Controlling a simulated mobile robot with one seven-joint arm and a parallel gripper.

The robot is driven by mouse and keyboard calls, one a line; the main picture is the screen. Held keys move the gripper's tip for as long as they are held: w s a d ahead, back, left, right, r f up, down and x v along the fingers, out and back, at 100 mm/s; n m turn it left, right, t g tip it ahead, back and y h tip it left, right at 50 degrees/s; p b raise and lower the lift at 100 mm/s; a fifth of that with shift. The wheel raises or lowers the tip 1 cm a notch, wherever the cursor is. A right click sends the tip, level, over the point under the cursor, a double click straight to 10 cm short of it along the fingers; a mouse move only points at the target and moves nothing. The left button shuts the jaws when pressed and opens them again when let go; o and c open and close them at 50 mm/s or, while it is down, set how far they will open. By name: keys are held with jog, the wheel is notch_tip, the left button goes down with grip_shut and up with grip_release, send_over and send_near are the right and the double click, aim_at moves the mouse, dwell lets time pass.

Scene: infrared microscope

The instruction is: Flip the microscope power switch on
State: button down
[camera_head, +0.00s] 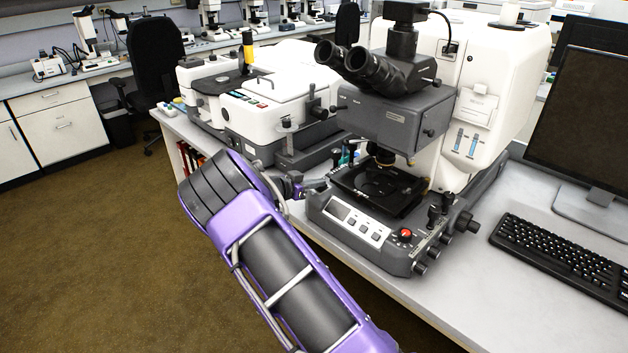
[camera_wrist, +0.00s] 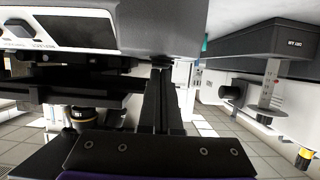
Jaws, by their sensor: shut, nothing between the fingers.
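The microscope (camera_head: 395,115) is a large white and dark grey instrument on the bench, with black eyepieces and a dark stage. No part is clearly readable as the power switch. My gripper (camera_head: 318,185) is at the left front corner of the base, beside the display end of the panel. In the wrist view my gripper (camera_wrist: 161,75) is shut and empty, its tips close to the grey base (camera_wrist: 160,30), which appears upside down. I cannot tell whether they touch.
A second white instrument (camera_head: 270,95) stands left of the microscope on the bench. A keyboard (camera_head: 565,255) and a monitor (camera_head: 585,120) are on the right. The bench front between panel and keyboard is clear. A black chair (camera_head: 157,65) stands farther back on open floor.

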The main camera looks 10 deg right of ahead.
jog(key=shift+w+d+f+y+b, duration=0.1)
jog(key=shift+d+f+y+b, duration=0.2)
jog(key=shift+b, duration=0.45)
jog(key=shift+a+g, duration=0.1)
jog(key=shift+g, duration=0.2)
jog(key=shift+r, duration=0.15)
jog(key=shift+r, duration=0.7)
jog(key=v, duration=1.7)
jog(key=shift+r+b, duration=0.3)
jog(key=shift+b, duration=0.1)
jog(key=shift+a, duration=0.1)
